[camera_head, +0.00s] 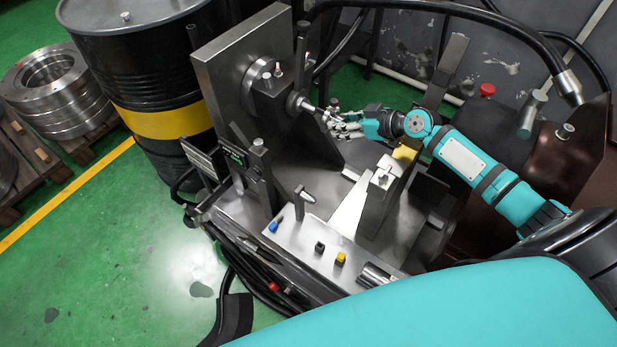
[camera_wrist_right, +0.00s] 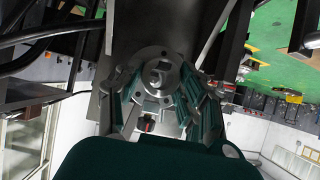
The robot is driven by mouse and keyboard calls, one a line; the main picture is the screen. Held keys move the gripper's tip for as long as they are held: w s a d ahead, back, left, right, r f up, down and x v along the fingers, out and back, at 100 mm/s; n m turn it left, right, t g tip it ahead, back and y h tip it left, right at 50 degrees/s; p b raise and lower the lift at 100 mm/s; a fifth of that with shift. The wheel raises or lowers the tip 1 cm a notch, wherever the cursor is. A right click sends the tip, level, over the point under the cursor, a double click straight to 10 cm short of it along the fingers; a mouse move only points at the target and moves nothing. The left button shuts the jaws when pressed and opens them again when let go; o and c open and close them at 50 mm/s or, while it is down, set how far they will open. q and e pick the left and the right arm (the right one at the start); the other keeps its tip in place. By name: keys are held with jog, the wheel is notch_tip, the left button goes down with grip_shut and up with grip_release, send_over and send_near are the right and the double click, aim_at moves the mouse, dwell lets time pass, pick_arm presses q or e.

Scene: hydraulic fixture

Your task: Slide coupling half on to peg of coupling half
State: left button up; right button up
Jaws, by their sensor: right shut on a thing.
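My right gripper (camera_head: 338,124) reaches in from the right at the fixture's spindle. In the right wrist view its green-padded fingers (camera_wrist_right: 162,92) are shut around a round metal coupling half (camera_wrist_right: 150,52) with bolt holes and a central slotted feature. In the head view a metal coupling part (camera_head: 298,104) projects from the dark block on the upright plate, right at the fingertips. The fingers hide most of the held half there. I cannot tell whether the two halves touch or whether the peg is inside. My left gripper is not in view.
The upright steel plate (camera_head: 220,68) stands behind the spindle. A metal stand (camera_head: 378,208) and a control panel (camera_head: 318,252) with colored buttons lie in front. A thick black hose (camera_head: 440,8) arches above the arm. A black drum (camera_head: 150,70) stands at left.

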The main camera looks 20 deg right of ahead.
dwell(0.6)
jog(key=o, duration=0.7)
jog(key=shift+c, duration=0.2)
jog(key=c, duration=0.6)
